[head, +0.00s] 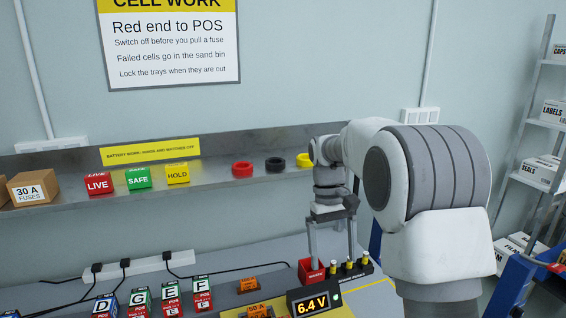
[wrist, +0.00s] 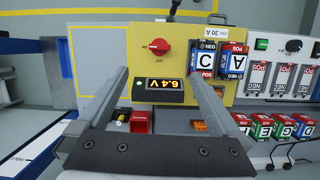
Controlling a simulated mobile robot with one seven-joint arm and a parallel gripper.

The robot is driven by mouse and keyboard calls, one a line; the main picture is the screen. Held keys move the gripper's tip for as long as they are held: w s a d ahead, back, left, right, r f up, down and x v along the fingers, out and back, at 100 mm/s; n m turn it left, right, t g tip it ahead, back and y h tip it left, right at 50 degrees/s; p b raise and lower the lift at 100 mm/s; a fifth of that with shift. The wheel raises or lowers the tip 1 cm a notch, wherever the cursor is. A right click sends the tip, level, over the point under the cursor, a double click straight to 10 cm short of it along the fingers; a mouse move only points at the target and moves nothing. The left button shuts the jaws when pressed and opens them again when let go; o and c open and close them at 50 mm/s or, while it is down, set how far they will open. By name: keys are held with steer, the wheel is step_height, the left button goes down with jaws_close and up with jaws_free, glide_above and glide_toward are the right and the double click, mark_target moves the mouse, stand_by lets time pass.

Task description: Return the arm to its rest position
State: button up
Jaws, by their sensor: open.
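My arm (head: 430,200) reaches in from the right in the head view, bent, with its wrist turned down over the bench. My gripper (head: 332,254) points down above the bench, near a small red box (head: 311,271) and a black rack (head: 352,271). Its fingers are apart with nothing between them. In the wrist view my gripper (wrist: 157,74) is also open. A meter reading 6.4 V (wrist: 165,91) shows in the gap between the fingers, on or before a yellow panel (wrist: 190,20). Whether the fingers touch anything cannot be told.
A metal shelf (head: 215,172) behind holds LIVE, SAFE and HOLD blocks, coloured rings and a fuse carton (head: 35,188). Lettered cells (head: 138,303) stand front left, with black cables behind. Cells C (wrist: 206,62) and A sit by the panel. A storage rack (head: 540,125) stands right.

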steer(key=s+d+r+m+t, duration=0.1)
steer(key=s+r+t, duration=0.3)
steer(key=s+r, duration=0.6)
steer(key=s+f+m+t+y, duration=0.1)
steer(key=s+t, duration=0.3)
steer(key=s, duration=1.1)
steer(key=shift+d+f+m+t, duration=0.3)
steer(key=shift+d+f+m, duration=0.15)
steer(key=shift+f, duration=0.2)
